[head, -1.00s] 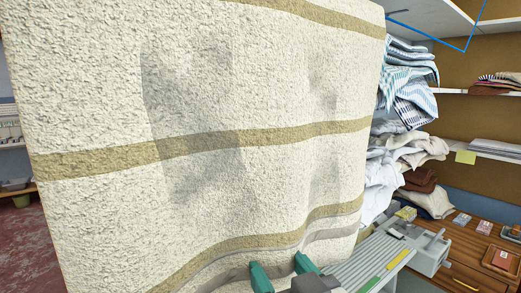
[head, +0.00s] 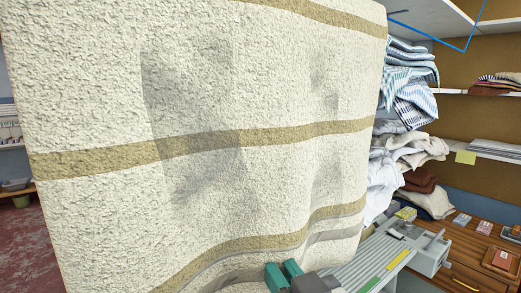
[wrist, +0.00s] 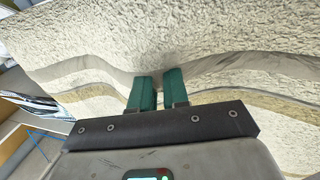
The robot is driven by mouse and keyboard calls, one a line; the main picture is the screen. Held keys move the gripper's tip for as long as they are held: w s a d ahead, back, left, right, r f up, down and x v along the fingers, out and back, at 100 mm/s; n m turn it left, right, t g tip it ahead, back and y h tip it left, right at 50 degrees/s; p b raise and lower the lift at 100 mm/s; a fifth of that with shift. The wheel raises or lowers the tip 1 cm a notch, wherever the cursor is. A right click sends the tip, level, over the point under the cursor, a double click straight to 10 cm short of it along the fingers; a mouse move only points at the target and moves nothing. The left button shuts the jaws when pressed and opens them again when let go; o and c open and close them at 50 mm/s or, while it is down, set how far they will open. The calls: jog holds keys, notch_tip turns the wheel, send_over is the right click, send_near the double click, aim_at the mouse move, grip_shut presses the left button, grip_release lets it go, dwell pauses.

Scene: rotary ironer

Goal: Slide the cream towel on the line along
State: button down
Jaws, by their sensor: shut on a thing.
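The cream towel (head: 270,95) with tan stripes hangs large across the left and middle of the head view, its lower part rippled. It also fills most of the wrist view (wrist: 220,50). My gripper (head: 283,272) is at the towel's lower edge in the head view. Its two green fingers (wrist: 158,82) are close together in the wrist view and shut on the towel's lower part. The exact pinch between the fingertips is hard to see. The line that bears the towel is out of view.
Piled striped and white laundry (head: 385,170) stands just right of the towel. A grey ribbed machine top (head: 370,258) lies below it. A wooden counter (head: 470,245) with small boxes is at the right, under shelves (head: 495,147). Red floor (head: 25,245) shows at far left.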

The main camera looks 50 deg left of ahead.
aim_at(193, 290)
jog(key=shift+s, duration=0.1)
jog(key=shift+s+a+p, duration=0.15)
jog(key=shift+s+p, duration=0.05)
jog(key=shift+s, duration=1.25)
jog(key=shift+s+a+p, duration=0.15)
jog(key=shift+s, duration=1.3)
jog(key=shift+s+a+p, duration=0.2)
jog(key=shift+s+p, duration=0.1)
jog(key=shift+s, duration=2.7)
jog(key=shift+s, duration=0.1)
jog(key=shift+s+a+f, duration=0.1)
jog(key=shift+s+a, duration=0.05)
jog(key=shift+s, duration=1.3)
jog(key=shift+s+a, duration=0.1)
jog(key=shift+s, duration=1.35)
jog(key=shift+s+a, duration=0.15)
jog(key=shift+s, duration=1.35)
jog(key=shift+s+a, duration=0.1)
jog(key=shift+s, duration=1.35)
